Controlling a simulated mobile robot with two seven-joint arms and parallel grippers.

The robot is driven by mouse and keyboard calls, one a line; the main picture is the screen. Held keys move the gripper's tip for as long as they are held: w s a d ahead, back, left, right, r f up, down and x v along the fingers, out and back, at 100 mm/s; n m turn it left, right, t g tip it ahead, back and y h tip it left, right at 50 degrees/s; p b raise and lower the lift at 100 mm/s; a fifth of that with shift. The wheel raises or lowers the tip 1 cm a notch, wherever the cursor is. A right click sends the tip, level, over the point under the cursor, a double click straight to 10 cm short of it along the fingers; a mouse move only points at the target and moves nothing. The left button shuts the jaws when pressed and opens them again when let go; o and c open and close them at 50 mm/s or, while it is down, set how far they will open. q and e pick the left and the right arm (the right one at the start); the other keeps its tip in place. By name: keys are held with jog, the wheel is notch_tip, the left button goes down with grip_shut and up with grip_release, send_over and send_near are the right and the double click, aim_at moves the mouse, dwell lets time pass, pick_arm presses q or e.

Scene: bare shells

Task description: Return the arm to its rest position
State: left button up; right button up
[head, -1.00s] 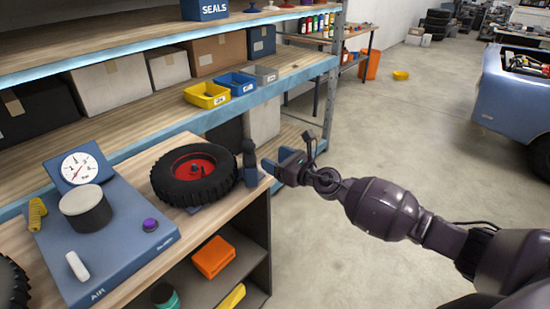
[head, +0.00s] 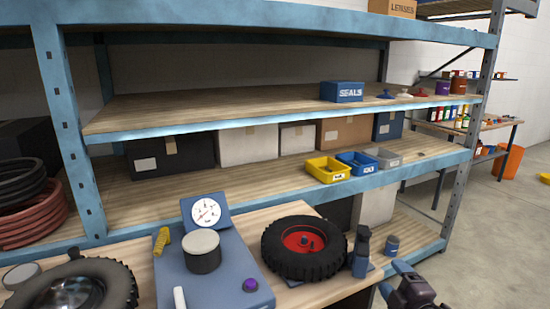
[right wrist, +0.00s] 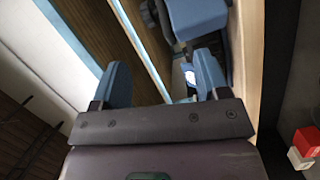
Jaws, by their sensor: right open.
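My right gripper (head: 396,277) shows at the lower right edge of the head view, with blue fingertips and a dark wrist. It is just right of the bench corner and apart from the items there. In the right wrist view its two blue fingers (right wrist: 163,80) stand wide apart with nothing between them. Behind them are a wooden surface edge and a blue part, seen close and tilted. Most of the right arm is cut off below the head view. My left gripper is not in view.
A blue gauge unit (head: 225,265) stands farther left. Shelving (head: 250,130) fills the back. Open floor (head: 490,250) lies right.

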jog(key=s+f+m+g+h, duration=0.1)
jog(key=s+f+m+g, duration=0.2)
jog(key=s+f+m, duration=0.5)
jog(key=s+f+m+g+h, duration=0.2)
jog(key=s+f+m, duration=0.6)
jog(key=s, duration=1.1)
notch_tip(320, 180, down, 4)
jog(key=shift+s+a+f+g+h, duration=0.2)
jog(key=shift+g+h, duration=0.1)
jog(key=shift+g, duration=0.2)
